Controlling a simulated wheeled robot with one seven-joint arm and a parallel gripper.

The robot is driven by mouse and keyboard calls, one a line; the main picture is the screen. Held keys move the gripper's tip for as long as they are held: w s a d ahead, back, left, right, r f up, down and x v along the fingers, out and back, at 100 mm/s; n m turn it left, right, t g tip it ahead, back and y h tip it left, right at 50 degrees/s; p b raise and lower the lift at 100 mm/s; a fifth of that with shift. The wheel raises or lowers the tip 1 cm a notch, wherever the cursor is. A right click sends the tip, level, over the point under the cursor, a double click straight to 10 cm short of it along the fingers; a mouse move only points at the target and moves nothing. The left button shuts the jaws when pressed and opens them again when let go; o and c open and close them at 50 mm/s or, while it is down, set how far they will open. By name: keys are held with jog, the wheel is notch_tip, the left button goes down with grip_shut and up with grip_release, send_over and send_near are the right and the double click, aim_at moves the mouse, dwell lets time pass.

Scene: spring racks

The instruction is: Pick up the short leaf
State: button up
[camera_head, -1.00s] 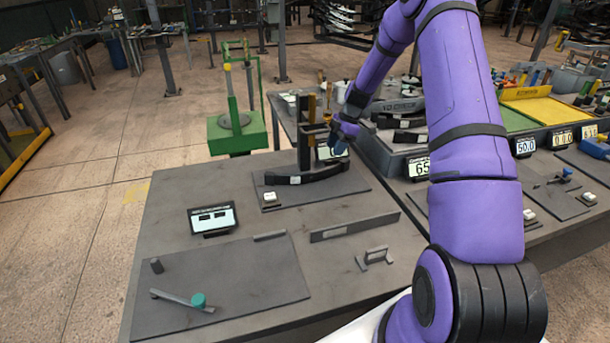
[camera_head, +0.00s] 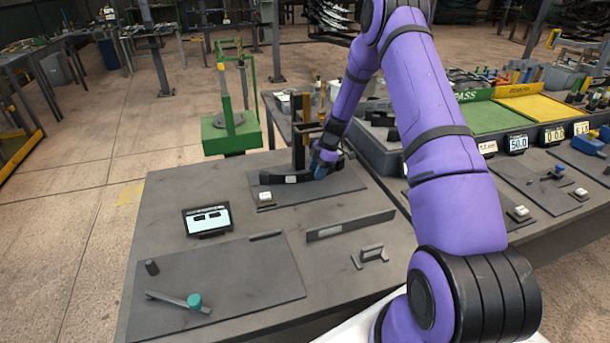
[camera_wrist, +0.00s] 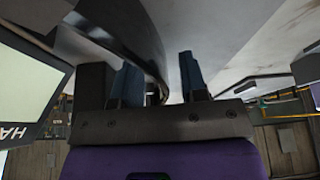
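A dark, curved leaf (camera_head: 287,178) with a pale label lies on a flat plate on the grey table, beside an upright post. No marking I can read says whether it is the short one. My gripper (camera_head: 320,170) is low at the right part of this leaf and hides some of it. In the wrist view, my gripper (camera_wrist: 158,82) has its two blue-grey fingers apart. A dark curved strip (camera_wrist: 142,38), which looks like the leaf, runs down towards the gap between them. I cannot tell whether either finger touches it.
A small display (camera_head: 207,220) stands left of the plate. A lever with a teal knob (camera_head: 194,301) lies on the front plate. A flat bar (camera_head: 350,225) and a small handle (camera_head: 370,257) lie nearer me. A green stand (camera_head: 230,132) is behind the table.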

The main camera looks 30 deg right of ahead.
jog(key=shift+f, duration=0.15)
jog(key=shift+c, duration=0.5)
jog(key=shift+a, duration=0.1)
grip_shut()
jog(key=shift+w+r, duration=0.1)
jog(key=shift+r, duration=0.1)
